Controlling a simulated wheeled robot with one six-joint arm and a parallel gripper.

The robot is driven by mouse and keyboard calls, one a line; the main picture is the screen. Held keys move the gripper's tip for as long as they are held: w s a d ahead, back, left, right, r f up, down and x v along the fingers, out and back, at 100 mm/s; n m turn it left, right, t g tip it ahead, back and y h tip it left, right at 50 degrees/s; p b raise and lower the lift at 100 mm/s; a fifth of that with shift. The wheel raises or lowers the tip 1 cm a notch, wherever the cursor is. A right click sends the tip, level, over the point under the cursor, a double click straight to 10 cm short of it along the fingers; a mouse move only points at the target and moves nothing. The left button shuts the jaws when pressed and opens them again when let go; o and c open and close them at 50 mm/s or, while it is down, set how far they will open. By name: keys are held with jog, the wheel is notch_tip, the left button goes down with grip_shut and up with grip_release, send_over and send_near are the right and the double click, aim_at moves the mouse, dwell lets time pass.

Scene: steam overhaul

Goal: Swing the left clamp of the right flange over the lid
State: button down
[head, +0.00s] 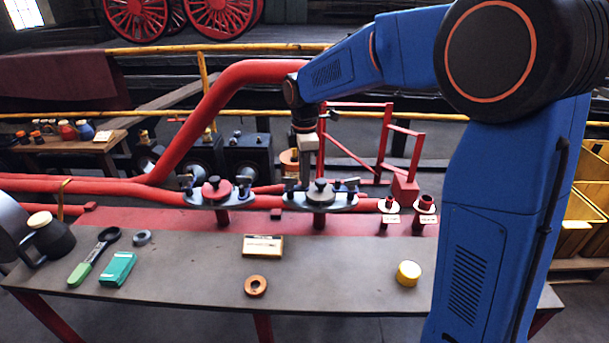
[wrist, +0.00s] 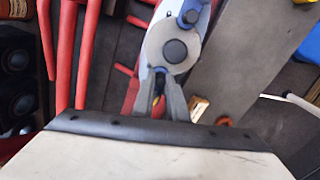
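The right flange (head: 320,205) stands at the table's back edge, with a grey round lid (head: 321,192) and dark knob on top. Its left clamp (head: 292,185) is at the flange's left end, partly hidden by my gripper. Its right clamp (head: 349,186) is at the other end and shows blue in the wrist view (wrist: 190,16). My gripper (head: 306,178) points down over the left end of this flange. In the wrist view its two grey fingers (wrist: 160,92) straddle something dark with a yellow spot, beside the lid (wrist: 172,48). Whether they touch it cannot be told.
A second flange with a red lid (head: 216,188) stands to the left. Two small red posts with white collars (head: 389,212) stand to the right.

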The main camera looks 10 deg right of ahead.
jog(key=shift+s+m, duration=0.2)
jog(key=shift+m, duration=0.3)
jog(key=c, duration=1.7)
grip_release()
jog(key=shift+c, duration=0.2)
jog(key=shift+r, duration=0.1)
notch_tip(320, 180, up, 17)
jog(key=shift+r, duration=0.15)
